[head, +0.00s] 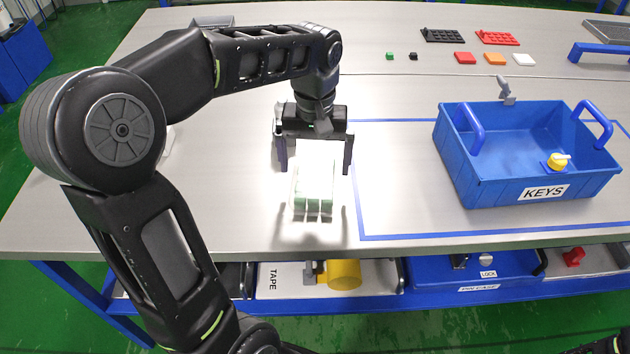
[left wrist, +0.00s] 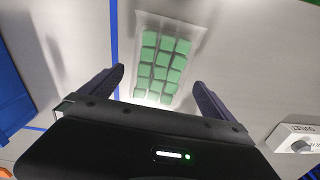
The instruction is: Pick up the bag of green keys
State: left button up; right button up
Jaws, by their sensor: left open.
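The bag of green keys (head: 314,192) lies on the grey table, a clear bag with rows of pale green square keys. In the left wrist view the bag (left wrist: 162,62) shows its rows of green keys ahead of the fingers. My left gripper (head: 315,168) is open above the bag, with one finger on each side of it. In the left wrist view my left gripper (left wrist: 160,88) has its fingers wide apart and nothing held between them.
A blue crate labelled KEYS (head: 470,170) stands to the right, holding a yellow-topped item (head: 558,161). Blue tape (head: 420,236) outlines its area. Small coloured pieces and plates (head: 496,38) lie at the back. A lower shelf holds a TAPE bin (head: 275,281). The table left of the bag is mostly clear.

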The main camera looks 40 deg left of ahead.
aim_at(315, 177)
pick_arm(q)
notch_tip(315, 177, down, 5)
jog(key=shift+r, duration=0.1)
jog(key=shift+c, duration=0.2)
dwell(0.4)
jog(key=c, duration=1.2)
